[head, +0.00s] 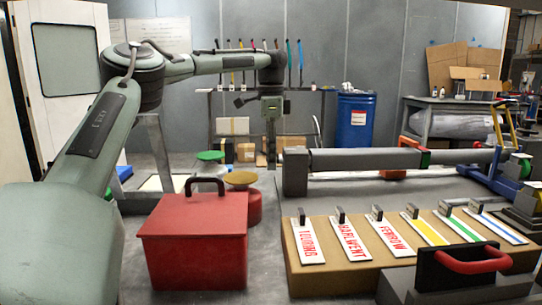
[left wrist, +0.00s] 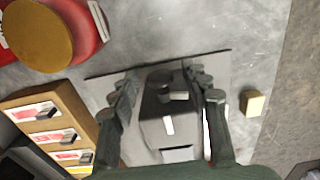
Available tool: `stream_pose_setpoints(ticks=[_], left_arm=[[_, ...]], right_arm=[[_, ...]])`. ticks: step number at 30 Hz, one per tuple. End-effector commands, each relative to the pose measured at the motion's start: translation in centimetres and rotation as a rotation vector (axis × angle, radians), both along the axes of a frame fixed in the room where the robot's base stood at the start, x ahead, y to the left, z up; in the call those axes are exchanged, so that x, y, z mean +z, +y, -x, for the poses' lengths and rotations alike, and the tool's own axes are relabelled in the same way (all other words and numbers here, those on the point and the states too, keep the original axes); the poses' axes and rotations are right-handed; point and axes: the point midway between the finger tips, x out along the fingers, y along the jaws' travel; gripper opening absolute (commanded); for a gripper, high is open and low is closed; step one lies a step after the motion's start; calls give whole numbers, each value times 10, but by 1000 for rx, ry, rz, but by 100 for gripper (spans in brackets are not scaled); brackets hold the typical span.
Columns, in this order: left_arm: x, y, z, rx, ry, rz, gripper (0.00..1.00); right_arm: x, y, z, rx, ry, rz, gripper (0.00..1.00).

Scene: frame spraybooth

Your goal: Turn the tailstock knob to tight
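My left gripper (head: 271,150) points down beside the left end of a long grey fixture, at its grey end block (head: 295,172). In the left wrist view the two fingers of my left gripper (left wrist: 163,82) are apart, on either side of a dark grey block (left wrist: 155,125) with small pale marks. A small dark piece (left wrist: 178,88) shows between the fingertips; I cannot tell whether it is the tailstock knob, or whether the fingers touch it. A grey bar (head: 365,158) runs right from the end block. My right gripper is not in view.
A red box (head: 195,245) with a black handle stands at the front. A brown box (head: 340,278) carries several labelled strips. A blue stand (head: 480,175) is at the right, and a red handle (head: 470,262) is at front right. A small tan block (left wrist: 252,103) lies on the floor.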

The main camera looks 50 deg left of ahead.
Motion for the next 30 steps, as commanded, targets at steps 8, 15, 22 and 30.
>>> stream_pose_setpoints(ticks=[8, 15, 22, 30], left_arm=[[0, 0, 0, 0, 0, 0, 12], [0, 0, 0, 0, -2, -2, 0], [0, -1, 2, -2, -37, -45, 0], [0, -5, 4, -6, -156, -188, 0]], right_arm=[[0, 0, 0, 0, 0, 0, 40], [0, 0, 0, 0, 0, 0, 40], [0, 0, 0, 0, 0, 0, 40], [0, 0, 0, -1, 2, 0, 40]])
